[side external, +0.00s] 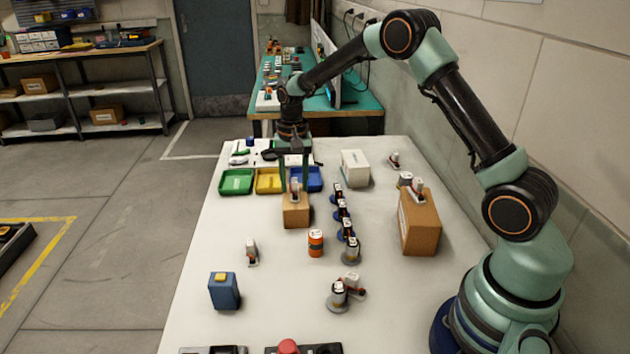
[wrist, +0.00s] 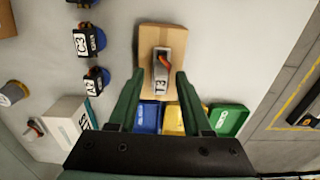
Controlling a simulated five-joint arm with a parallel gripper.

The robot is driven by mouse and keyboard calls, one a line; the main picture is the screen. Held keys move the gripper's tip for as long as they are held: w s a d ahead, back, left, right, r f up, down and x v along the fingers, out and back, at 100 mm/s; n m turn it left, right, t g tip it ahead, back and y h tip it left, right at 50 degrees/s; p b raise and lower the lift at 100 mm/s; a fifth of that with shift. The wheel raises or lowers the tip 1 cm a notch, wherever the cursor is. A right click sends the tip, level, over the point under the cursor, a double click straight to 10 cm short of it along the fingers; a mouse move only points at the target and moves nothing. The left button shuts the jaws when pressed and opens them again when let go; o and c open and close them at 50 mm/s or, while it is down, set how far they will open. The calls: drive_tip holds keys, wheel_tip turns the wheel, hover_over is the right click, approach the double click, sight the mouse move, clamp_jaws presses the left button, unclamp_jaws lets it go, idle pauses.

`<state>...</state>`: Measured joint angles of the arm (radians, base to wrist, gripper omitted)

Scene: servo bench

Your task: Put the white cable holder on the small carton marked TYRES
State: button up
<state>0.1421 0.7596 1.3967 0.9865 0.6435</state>
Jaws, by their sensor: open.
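A small brown carton (side external: 296,213) stands mid-table in the side view and also shows in the wrist view (wrist: 150,50); I cannot read TYRES on it. A small pale piece (side external: 295,186) with an orange lever, seemingly the white cable holder, stands on its top. In the wrist view this piece (wrist: 161,80) bears a label like T3. My gripper (side external: 294,184) is open over the carton, fingers pointing down. In the wrist view its fingertips (wrist: 158,78) lie on either side of the piece, with a gap at each side. I see no contact.
Green (side external: 236,181), yellow (side external: 268,180) and blue (side external: 313,180) bins stand behind the carton. Several dark-based labelled parts (side external: 342,208) form a row at its right. A larger carton (side external: 419,222) and a white box (side external: 354,168) stand further right.

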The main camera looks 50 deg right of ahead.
sight(294, 180)
drive_tip(key=s+a+r+n+t, duration=0.1)
drive_tip(key=s+r, duration=0.1)
drive_tip(key=r, duration=0.7)
drive_tip(key=s+a+r+n, duration=0.1)
drive_tip(key=s+r, duration=0.1)
drive_tip(key=r, duration=0.6)
drive_tip(key=s+a+n+t, duration=0.2)
drive_tip(key=s+n, duration=0.1)
drive_tip(key=s, duration=0.5)
drive_tip(key=s+a+n+t, duration=0.2)
drive_tip(key=s+a+n, duration=0.1)
drive_tip(key=s, duration=0.6)
drive_tip(key=shift+r+n+t, duration=0.3)
drive_tip(key=shift+n, duration=0.2)
